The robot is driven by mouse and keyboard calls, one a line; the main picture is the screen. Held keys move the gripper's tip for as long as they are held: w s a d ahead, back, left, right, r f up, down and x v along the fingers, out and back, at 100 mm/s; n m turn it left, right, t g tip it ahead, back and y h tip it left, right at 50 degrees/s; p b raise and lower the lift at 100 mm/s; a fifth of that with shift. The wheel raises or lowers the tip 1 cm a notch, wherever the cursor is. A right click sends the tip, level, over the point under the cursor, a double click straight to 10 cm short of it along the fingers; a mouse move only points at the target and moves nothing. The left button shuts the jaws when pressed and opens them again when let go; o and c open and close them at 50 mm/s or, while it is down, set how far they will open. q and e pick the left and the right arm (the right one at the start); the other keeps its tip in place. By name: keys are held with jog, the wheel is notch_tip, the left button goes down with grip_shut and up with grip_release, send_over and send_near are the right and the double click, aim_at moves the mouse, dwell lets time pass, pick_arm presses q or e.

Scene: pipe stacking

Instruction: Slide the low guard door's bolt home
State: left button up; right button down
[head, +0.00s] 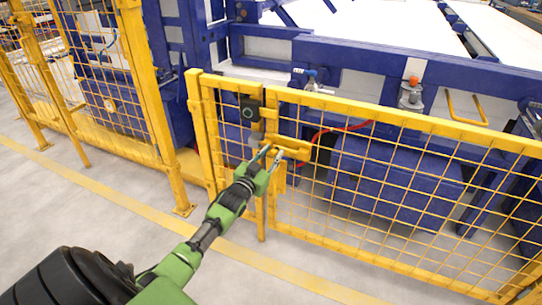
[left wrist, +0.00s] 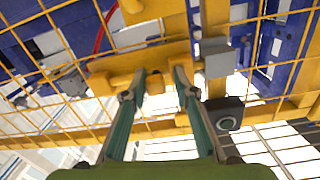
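The low guard door (head: 400,128) is a yellow frame with wire mesh, standing upright at centre right. Its bolt assembly (head: 296,148) is a yellow plate near the door's left upper corner, and it also shows in the left wrist view (left wrist: 110,70). A short yellow knob (left wrist: 155,82) sticks out from the plate. My left gripper (head: 269,156) is at the plate. In the left wrist view its two fingers (left wrist: 160,73) stand apart on either side of the knob, with gaps visible. The bolt's far end is hard to make out. My right gripper is not in view.
A black box with a round ring (head: 250,108) sits on the post above the bolt. A grey block (left wrist: 215,57) is beside the plate. Taller yellow fence panels (head: 110,80) stand at left. Blue machinery (head: 395,180) is behind the door. The floor in front is clear.

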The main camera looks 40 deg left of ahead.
pick_arm(q)
jog(key=v, duration=1.2)
